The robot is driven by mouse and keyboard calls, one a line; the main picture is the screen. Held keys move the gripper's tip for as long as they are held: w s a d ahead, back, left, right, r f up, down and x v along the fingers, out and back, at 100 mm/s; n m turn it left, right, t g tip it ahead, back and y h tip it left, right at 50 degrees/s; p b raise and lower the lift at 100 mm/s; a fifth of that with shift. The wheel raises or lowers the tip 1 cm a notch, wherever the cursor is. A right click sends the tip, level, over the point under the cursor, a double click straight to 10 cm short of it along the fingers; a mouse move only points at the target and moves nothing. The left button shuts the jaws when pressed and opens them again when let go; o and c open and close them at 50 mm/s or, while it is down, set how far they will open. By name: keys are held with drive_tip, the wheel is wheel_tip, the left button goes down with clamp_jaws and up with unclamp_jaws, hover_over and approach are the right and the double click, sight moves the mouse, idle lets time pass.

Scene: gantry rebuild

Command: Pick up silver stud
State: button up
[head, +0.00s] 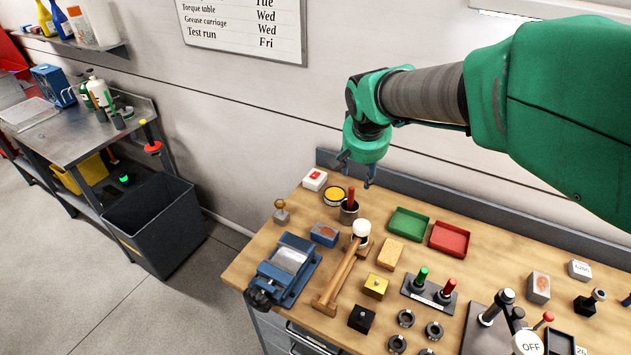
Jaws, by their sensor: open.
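My gripper (356,173) hangs from the green arm above the back edge of the wooden bench, over the dark cup with a red-handled item. Its fingers are apart and empty. I cannot single out the silver stud with certainty. A post with a bright silver shank and dark round head (496,307) leans on the grey plate at the lower right, well away from my gripper. A small block with a silver-ended pin (597,295) lies farther right. A dark stand (427,297) holds one green and one red stud.
The wooden bench (243,273) is crowded. A blue vise (285,270), a mallet (340,275), a green tray (427,235) and a red tray (467,253) stand on it. Several dark rings lie near the front.

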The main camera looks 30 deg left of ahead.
drive_tip(key=a+f, duration=0.6)
drive_tip(key=a, duration=0.6)
drive_tip(key=n, duration=0.2)
approach(279, 202)
drive_tip(key=r, duration=0.2)
drive_tip(key=shift+s+d+f, duration=0.2)
drive_tip(key=shift+d, duration=0.15)
drive_tip(key=shift+g, duration=0.3)
drive_tip(key=shift+b+x, duration=0.55)
drive_tip(key=shift+x, duration=3.75)
drive_tip(key=shift+a, duration=0.15)
drive_tip(key=shift+b+x, duration=0.5)
drive_tip(key=shift+x, duration=2.1)
drive_tip(key=shift+w+r, duration=0.1)
drive_tip(key=shift+w, duration=0.05)
